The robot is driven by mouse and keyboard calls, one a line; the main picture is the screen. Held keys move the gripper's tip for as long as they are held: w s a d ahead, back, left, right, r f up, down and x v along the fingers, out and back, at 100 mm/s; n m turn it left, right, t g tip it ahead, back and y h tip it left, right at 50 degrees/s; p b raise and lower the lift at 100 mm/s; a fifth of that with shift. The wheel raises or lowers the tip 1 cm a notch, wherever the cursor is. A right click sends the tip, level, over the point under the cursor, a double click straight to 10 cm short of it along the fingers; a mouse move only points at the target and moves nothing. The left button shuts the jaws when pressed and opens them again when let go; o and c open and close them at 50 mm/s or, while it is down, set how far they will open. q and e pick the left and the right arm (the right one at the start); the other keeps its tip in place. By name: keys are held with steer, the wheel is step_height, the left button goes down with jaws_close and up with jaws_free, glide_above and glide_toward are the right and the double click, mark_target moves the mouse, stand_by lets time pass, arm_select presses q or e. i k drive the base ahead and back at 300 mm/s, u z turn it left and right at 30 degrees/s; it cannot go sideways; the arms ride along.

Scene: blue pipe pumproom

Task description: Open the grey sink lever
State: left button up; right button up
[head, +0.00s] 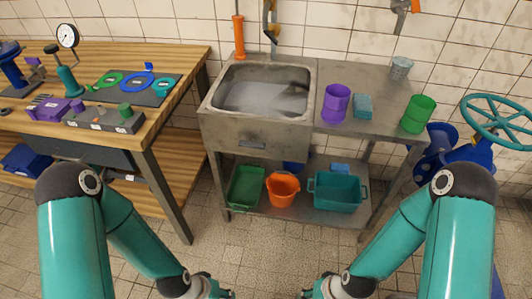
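The grey metal sink (222,132) stands in the middle of the head view, with pale, hazy contents in its basin. A small dark grey handle-like piece (252,144) sits on its front face; I cannot tell for sure whether this is the lever or what position it is in. A dark piece (298,87) also shows at the basin's right inner side. My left gripper (222,294) and my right gripper (308,294) are low at the bottom edge, in front of and apart from the sink. Both are cut off by the frame, so their fingers are hidden.
A purple cup (336,104), teal block (362,106), green cup (418,114) and small bucket (400,68) stand on the right counter. Bins and an orange bucket (283,188) sit below. A wooden workbench (180,62) is left; a teal valve wheel (497,121) is right. Floor ahead is clear.

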mark_target(253, 144)
steer(key=u, duration=0.1)
steer(key=i, duration=0.95)
steer(key=z, duration=0.05)
